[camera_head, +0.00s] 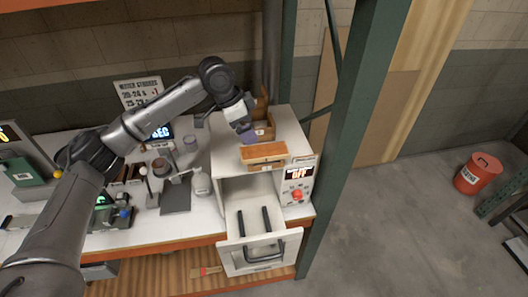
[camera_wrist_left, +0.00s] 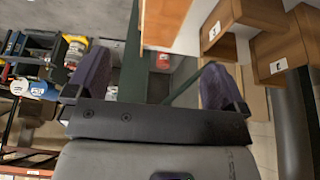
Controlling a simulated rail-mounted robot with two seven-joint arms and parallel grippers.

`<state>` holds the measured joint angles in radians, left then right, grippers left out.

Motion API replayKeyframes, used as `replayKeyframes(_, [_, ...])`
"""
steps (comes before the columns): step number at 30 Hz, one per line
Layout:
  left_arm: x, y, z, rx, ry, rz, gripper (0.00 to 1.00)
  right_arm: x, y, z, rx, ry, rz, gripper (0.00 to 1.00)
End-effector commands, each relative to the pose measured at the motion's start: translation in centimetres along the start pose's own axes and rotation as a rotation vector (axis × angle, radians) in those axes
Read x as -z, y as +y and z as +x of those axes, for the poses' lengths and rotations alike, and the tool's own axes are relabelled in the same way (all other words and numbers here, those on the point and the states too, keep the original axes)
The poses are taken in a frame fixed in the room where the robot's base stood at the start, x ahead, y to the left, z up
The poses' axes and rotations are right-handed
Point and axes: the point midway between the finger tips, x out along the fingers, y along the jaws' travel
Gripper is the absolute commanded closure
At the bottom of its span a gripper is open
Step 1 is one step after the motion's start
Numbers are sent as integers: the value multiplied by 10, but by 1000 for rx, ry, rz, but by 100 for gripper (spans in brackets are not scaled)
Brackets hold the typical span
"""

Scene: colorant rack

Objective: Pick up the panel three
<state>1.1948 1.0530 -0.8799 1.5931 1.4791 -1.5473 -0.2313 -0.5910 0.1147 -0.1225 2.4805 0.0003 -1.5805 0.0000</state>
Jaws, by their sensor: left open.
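In the wrist view, a brown wooden panel (camera_wrist_left: 240,14) bears a white label that looks like a 3. Another wooden panel (camera_wrist_left: 290,45) with a less readable label is to its right. In the head view, a wooden panel (camera_head: 264,151) lies at the front of the white cabinet's top, and more wooden pieces (camera_head: 262,106) stand behind it. My left gripper (camera_head: 246,134) is above the cabinet top, close to these pieces. In the wrist view its purple fingers (camera_wrist_left: 155,88) are wide apart, with nothing held. My right gripper is out of view.
The white cabinet (camera_head: 228,161) has an open drawer (camera_head: 233,222) with two black bars. A bench (camera_head: 150,228) with jars and instruments is to the left. A green post (camera_head: 350,140) stands close on the right. A red bucket (camera_head: 478,175) is on the floor.

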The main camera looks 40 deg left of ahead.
Motion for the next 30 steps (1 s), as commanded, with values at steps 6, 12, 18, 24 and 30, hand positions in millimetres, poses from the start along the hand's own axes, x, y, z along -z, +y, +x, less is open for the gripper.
replayKeyframes(6, [0,0,37,-1,-3,-2,1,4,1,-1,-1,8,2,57])
replayKeyframes(12, [0,0,57,0,-1,-1,1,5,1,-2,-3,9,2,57])
replayKeyframes(18, [0,-1,65,1,-2,-2,1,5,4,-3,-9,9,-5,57])
replayKeyframes(24, [0,-5,90,0,-3,-1,1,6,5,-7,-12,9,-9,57])
replayKeyframes(30, [0,-6,109,2,-1,-1,1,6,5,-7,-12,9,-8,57])
